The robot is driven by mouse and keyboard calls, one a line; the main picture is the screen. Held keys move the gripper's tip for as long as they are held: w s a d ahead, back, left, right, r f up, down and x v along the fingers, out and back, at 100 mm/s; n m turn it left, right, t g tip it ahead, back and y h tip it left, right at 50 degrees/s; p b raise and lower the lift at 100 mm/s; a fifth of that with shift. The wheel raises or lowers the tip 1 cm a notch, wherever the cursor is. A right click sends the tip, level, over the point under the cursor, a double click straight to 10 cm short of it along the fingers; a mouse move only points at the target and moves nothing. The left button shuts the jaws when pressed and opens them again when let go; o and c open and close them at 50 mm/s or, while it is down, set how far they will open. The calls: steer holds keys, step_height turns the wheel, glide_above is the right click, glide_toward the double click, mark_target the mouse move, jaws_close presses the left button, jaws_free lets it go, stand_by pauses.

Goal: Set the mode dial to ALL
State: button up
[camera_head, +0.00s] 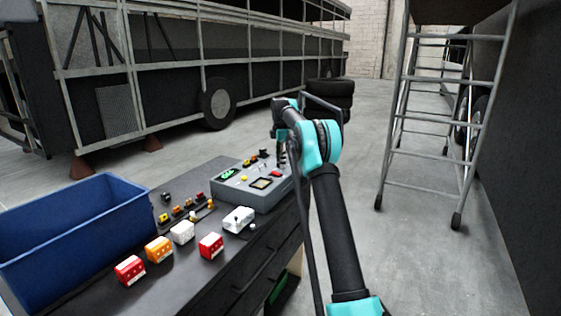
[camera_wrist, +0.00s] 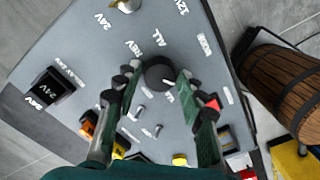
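The grey control box (camera_head: 236,200) stands on the bench in the head view, and its top panel (camera_wrist: 75,60) fills the wrist view. The round black mode dial (camera_wrist: 160,72) is on that panel. A small white mark shows at the dial's lower right. My gripper (camera_wrist: 162,84) is open, with one finger on each side of the dial. A gap shows beside the left finger; I cannot tell whether the right finger touches. In the head view my arm hides the dial.
A black switch (camera_wrist: 50,88) labelled 24V, small toggles and coloured parts surround the dial. A blue bin (camera_head: 75,235) and several red, orange and white blocks stand on the bench. A wooden barrel (camera_wrist: 283,88) is beside the panel. A ladder (camera_head: 440,120) stands at right.

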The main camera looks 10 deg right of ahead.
steer(key=c, duration=0.7)
